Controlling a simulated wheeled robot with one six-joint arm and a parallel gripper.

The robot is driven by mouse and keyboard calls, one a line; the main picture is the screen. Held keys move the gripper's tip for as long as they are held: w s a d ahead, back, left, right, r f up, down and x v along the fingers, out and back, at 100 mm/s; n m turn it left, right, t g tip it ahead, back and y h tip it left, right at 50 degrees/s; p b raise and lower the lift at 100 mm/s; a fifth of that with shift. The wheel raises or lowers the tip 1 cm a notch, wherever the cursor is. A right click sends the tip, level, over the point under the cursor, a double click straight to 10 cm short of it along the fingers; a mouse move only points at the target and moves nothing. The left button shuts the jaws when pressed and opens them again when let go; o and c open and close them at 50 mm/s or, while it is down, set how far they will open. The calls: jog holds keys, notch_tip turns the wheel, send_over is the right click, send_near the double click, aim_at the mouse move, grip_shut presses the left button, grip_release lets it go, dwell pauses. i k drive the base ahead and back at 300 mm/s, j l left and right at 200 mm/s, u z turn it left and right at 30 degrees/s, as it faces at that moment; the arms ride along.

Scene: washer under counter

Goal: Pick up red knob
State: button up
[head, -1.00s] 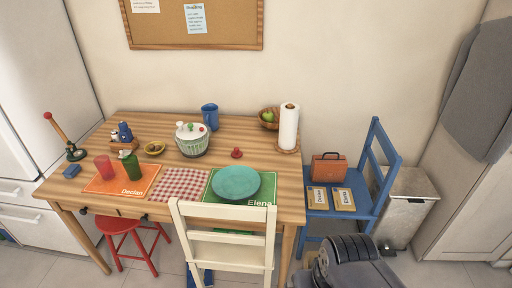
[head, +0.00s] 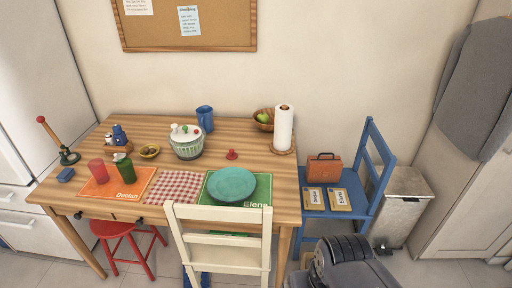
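The red knob (head: 232,155) is a small red piece lying on the wooden table (head: 258,138), between the white-and-green bowl-shaped spinner and the paper towel roll. It stands behind the teal plate (head: 231,184) and is apart from the things around it. My arm shows as a dark grey form at the bottom right, in front of the blue chair and well away from the knob. The fingers of my gripper cannot be made out.
A cream chair (head: 219,239) stands at the table's front edge. The spinner (head: 187,147) is left of the knob, the paper towel roll (head: 283,128) right. A blue chair (head: 347,200) holds an orange case (head: 324,168). A red stool (head: 123,234) is under the table's left side.

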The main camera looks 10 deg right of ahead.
aim_at(232, 155)
jog(key=i+j, duration=0.7)
jog(key=i, duration=0.15)
